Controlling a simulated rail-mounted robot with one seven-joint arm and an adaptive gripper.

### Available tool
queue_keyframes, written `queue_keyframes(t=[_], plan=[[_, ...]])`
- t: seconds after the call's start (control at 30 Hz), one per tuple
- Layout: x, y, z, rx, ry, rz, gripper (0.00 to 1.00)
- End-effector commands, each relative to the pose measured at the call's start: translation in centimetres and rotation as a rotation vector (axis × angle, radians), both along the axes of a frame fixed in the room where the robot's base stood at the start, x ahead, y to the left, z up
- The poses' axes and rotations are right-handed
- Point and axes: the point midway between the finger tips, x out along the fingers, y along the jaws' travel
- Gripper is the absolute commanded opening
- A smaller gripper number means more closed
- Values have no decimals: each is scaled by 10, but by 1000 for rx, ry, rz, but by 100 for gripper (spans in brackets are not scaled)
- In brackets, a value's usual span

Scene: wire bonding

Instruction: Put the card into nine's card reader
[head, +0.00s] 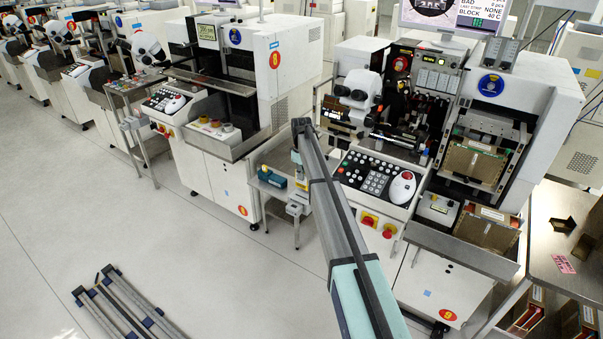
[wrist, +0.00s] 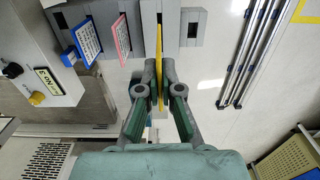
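In the wrist view my gripper (wrist: 160,72) has its fingertips close together on a thin yellow card (wrist: 159,42), seen almost edge-on. The card lies between both fingers, and its far end overlaps a grey slotted holder (wrist: 183,40). I cannot tell whether that end sits in a slot. A blue-edged card (wrist: 86,40) and a pink-edged card (wrist: 121,38) stand to its left. In the head view machine nine (head: 415,277), with a red 9 sticker, stands right of my arm. Its card reader cannot be picked out with certainty.
Machine eight (head: 275,95) stands left of my arm, with a small side table (head: 285,192) between the machines. Rails (head: 125,308) lie on the floor at lower left. A metal table (head: 560,270) stands at right. Wrist view shows a white box (wrist: 40,70) at left.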

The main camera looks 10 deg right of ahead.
Motion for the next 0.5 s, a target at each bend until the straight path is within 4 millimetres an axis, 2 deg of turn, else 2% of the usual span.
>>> queue_keyframes(t=[0.2,0.5], plan=[[0,0,-21,0,1,0,0],[0,0,-34,0,0,0,0]])
